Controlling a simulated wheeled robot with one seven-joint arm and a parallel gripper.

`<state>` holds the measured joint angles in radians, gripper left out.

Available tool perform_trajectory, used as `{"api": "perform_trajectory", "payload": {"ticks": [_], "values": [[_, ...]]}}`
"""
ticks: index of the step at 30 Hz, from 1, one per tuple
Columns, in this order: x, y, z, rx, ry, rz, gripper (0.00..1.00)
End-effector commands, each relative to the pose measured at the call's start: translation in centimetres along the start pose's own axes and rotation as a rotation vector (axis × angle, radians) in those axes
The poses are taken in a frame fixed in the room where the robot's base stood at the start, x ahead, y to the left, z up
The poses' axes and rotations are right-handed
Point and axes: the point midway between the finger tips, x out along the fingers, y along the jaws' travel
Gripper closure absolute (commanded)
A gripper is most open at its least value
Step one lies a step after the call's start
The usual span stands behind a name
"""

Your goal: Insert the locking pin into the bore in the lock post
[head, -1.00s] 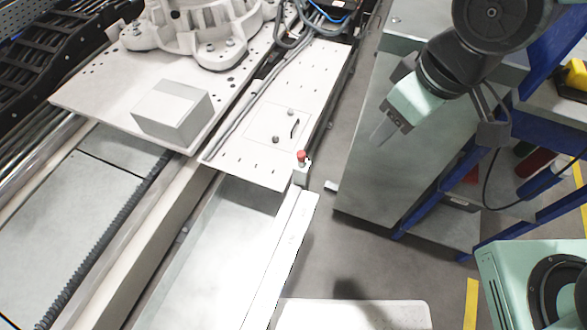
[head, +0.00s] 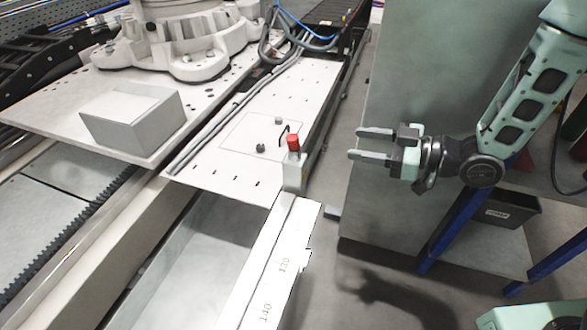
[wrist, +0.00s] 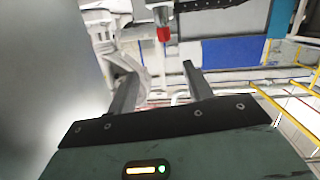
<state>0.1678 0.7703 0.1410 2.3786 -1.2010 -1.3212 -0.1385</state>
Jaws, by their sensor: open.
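A red knob (head: 293,143), apparently the top of the locking pin, sits upright on a small pale post (head: 292,172) at the near corner of the white plate. I cannot tell how far any shaft goes in, and no bore shows. My gripper (head: 355,143) is to the right of the knob, at a similar height in the picture, with its fingers pointing left at it. The jaws are open and empty. In the wrist view the red knob (wrist: 163,34) shows beyond the two fingers (wrist: 159,70), roughly between them, with a gap.
A white plate (head: 225,160) lies behind the post. A rail marked 130 and 140 (head: 283,245) runs towards me. A tall grey cabinet (head: 440,70) stands behind my gripper.

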Motion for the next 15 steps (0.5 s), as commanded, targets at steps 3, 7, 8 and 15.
{"api": "perform_trajectory", "payload": {"ticks": [3,7,8,15], "values": [[-0.7,-0.4,2.6,0.02,0.094,-0.018,0.49],[-1.2,-0.7,2.9,0.029,0.151,-0.03,0.49],[-1.1,-0.7,2.9,0.03,0.157,-0.032,0.49],[2.7,-0.9,2.1,0.028,0.166,-0.038,0.49]]}}
